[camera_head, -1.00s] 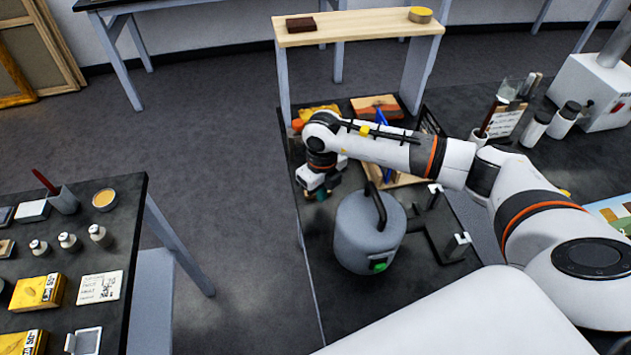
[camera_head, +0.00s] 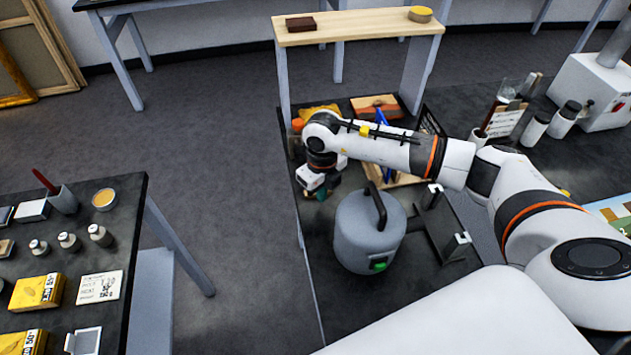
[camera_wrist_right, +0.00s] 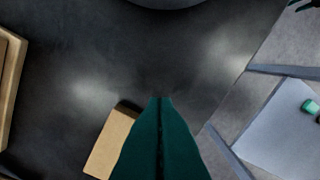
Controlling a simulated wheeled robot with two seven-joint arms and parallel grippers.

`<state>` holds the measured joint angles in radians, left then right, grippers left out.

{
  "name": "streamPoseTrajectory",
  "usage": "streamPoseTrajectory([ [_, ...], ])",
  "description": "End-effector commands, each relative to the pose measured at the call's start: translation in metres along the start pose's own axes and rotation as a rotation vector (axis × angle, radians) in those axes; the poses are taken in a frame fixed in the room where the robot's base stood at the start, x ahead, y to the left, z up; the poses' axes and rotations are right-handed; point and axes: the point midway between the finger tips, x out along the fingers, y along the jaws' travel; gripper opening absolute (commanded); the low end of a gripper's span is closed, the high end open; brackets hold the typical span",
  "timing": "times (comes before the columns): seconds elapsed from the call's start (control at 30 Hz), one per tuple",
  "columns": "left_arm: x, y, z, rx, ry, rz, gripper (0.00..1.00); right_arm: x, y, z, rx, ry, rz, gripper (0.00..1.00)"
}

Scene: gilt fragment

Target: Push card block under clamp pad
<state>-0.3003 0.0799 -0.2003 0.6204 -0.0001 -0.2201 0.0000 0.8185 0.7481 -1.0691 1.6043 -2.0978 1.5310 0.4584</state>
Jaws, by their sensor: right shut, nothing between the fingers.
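My right gripper (camera_head: 322,194) is shut and empty, low over the dark bench left of the grey canister. Its teal fingers (camera_wrist_right: 160,108) show in the right wrist view, pressed together. A tan block (camera_wrist_right: 108,145) with a dark side, possibly the card block, lies just left of the fingers and is partly covered by them; I cannot tell whether they touch. In the head view I cannot make it out behind the gripper. A dark metal fixture with pale posts (camera_head: 461,240), possibly the clamp, stands right of the canister; no pad can be told apart. My left gripper is not in view.
The grey canister (camera_head: 366,240) with a black handle stands close to the gripper. A raised wooden shelf (camera_head: 360,25) spans the bench's far end. A wooden-edged tray (camera_wrist_right: 12,75) lies at left in the wrist view. The bench's edge is near the gripper.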

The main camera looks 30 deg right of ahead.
Motion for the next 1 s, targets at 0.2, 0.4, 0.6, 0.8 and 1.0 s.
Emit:
streamPoseTrajectory([
  [0.2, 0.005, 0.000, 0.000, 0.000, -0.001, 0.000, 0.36, 0.006, 0.000, 0.000, 0.000, 0.000, 0.000, 0.00],
  [0.4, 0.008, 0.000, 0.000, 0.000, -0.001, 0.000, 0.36, 0.010, 0.000, 0.000, 0.000, 0.000, 0.000, 0.00],
  [0.6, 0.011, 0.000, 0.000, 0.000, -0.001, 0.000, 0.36, 0.014, 0.000, 0.000, 0.000, -0.001, 0.000, 0.00],
  [0.8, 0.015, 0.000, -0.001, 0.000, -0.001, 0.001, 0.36, 0.018, 0.000, 0.000, 0.000, -0.001, 0.000, 0.00],
  [1.0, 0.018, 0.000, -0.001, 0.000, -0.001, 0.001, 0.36, 0.022, 0.000, 0.000, 0.000, -0.001, 0.000, 0.00],
])
